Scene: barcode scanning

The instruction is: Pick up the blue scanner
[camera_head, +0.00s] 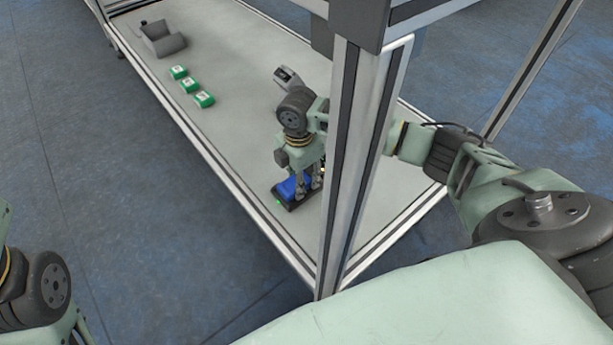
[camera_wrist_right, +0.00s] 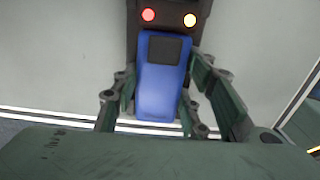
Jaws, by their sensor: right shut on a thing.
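The blue scanner (camera_head: 289,188) lies in a dark base on the grey table, near its front edge. In the right wrist view the scanner (camera_wrist_right: 160,82) shows its blue body with a dark square panel, and the dark base (camera_wrist_right: 172,15) behind it has a red and a yellow light. My right gripper (camera_head: 308,186) reaches down over it. Its fingers are on both sides of the blue body in the wrist view (camera_wrist_right: 158,98), shut on the scanner. The left gripper is out of view; only part of my left arm shows at the lower left.
Several small green-and-white boxes (camera_head: 189,85) stand in a row further back on the table (camera_head: 225,60). A grey holder (camera_head: 163,42) stands at the far end. A metal frame post (camera_head: 355,160) rises close to my right arm. Blue floor lies left of the table.

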